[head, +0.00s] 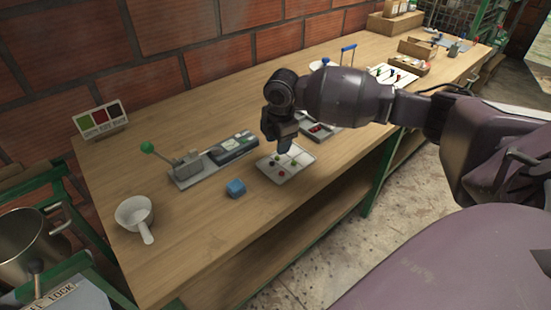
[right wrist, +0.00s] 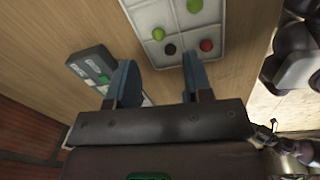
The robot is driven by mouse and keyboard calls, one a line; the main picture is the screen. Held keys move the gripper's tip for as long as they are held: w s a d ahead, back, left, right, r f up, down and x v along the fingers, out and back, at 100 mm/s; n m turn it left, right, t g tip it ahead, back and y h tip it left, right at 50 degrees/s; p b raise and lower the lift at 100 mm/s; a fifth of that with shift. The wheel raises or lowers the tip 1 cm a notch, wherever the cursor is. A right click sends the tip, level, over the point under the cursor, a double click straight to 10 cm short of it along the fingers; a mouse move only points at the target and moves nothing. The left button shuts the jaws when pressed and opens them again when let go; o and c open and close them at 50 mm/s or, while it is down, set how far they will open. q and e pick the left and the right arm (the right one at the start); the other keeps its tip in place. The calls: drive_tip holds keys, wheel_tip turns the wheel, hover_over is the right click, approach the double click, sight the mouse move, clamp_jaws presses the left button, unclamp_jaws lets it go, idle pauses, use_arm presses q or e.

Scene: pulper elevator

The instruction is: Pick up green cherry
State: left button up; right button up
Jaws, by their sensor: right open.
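A white sorting tray (head: 267,171) with cells lies on the wooden bench and shows large in the right wrist view (right wrist: 148,14). In that view it holds a green cherry (right wrist: 158,33), a second green cherry (right wrist: 194,6), a dark cherry (right wrist: 171,49) and a red cherry (right wrist: 206,45). I cannot tell which green cherry is meant. My right gripper (head: 284,147) is over the tray in the head view. In its wrist view its jaws (right wrist: 160,78) are open, with nothing between them, near the tray's edge. My left gripper is not in view.
A grey device with a green-knobbed lever (head: 187,168) stands left of the tray. A dark tray with red cherries (head: 318,128) lies behind the gripper. A colour card (head: 100,118) stands by the wall.

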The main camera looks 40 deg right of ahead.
sight(277, 158)
drive_tip(key=shift+f, duration=0.45)
drive_tip(key=f, duration=0.1)
drive_tip(key=f+b, duration=0.1)
drive_tip(key=f, duration=0.2)
drive_tip(key=shift+w+d+f, duration=0.15)
drive_tip(key=shift+w+f, duration=0.05)
drive_tip(key=shift+w, duration=0.05)
drive_tip(key=shift+f, duration=0.1)
clamp_jaws()
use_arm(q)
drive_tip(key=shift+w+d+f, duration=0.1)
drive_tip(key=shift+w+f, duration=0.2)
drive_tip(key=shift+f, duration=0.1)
use_arm(e)
drive_tip(key=shift+s, duration=0.1)
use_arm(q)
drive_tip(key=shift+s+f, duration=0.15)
